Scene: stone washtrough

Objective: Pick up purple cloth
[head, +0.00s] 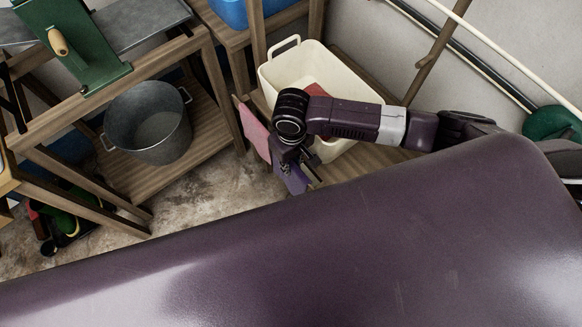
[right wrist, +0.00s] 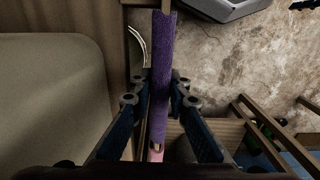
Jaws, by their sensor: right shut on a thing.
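The purple cloth (head: 293,179) hangs below my right gripper (head: 300,170), beside the wooden stand in the head view. In the right wrist view the purple cloth (right wrist: 163,48) is a narrow upright strip between the two fingers of my right gripper (right wrist: 161,88). The fingers are shut on it. Part of the cloth is hidden behind the gripper in the head view. My left gripper is not in view.
A pink cloth (head: 254,129) hangs just left of the purple one. A cream tub (head: 269,88) stands behind my right arm. A metal pot (head: 158,145) sits on a wooden shelf (head: 202,150) to the left. Stained floor (head: 205,205) lies open between.

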